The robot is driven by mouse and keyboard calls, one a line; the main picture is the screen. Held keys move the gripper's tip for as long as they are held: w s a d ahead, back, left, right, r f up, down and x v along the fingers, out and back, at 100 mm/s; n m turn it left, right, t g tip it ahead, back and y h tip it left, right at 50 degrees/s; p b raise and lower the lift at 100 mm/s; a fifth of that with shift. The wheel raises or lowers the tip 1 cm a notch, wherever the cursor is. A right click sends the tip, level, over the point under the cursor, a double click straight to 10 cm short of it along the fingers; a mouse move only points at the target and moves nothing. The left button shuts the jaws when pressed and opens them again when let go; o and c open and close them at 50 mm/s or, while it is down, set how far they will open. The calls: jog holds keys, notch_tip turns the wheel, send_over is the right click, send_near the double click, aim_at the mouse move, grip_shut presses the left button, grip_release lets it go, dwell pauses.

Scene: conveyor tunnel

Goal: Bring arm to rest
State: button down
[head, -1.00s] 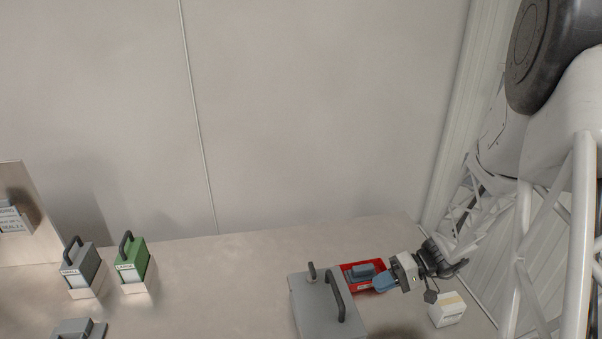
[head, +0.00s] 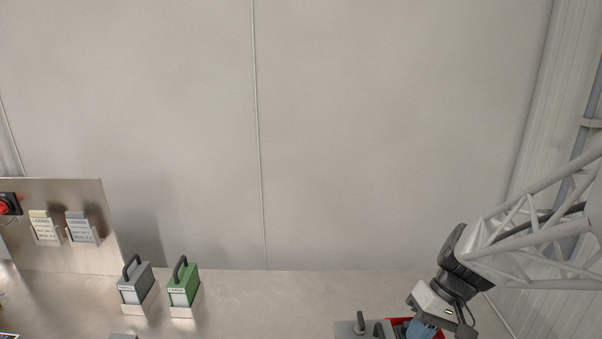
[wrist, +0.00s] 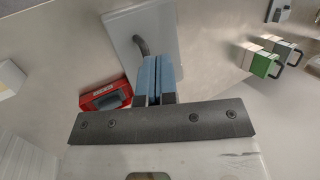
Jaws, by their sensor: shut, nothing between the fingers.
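My gripper (wrist: 158,80) has blue fingers that are pressed together with nothing between them in the wrist view. In the head view my gripper (head: 421,330) is at the bottom right, partly cut off by the frame edge. It is above the bench, beside a red tray (wrist: 86,103) and a grey box with a black handle (wrist: 115,25). The red tray (head: 438,336) and the grey box (head: 348,330) show only in part in the head view.
A grey handled case (head: 133,290) and a green handled case (head: 183,288) stand in holders on the bench at left. A metal panel (head: 100,250) with a red switch (head: 4,207) and labelled tags stands further left. The middle of the bench is clear. A white box (wrist: 10,78) lies at the wrist view's left.

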jog(key=s+a+r+t+h, duration=0.3)
jog(key=s+r+t+h, duration=0.1)
jog(key=s+r, duration=0.4)
jog(key=shift+s+a+r+m+t+h, duration=0.4)
jog(key=shift+r+h, duration=0.4)
jog(key=shift+r, duration=0.3)
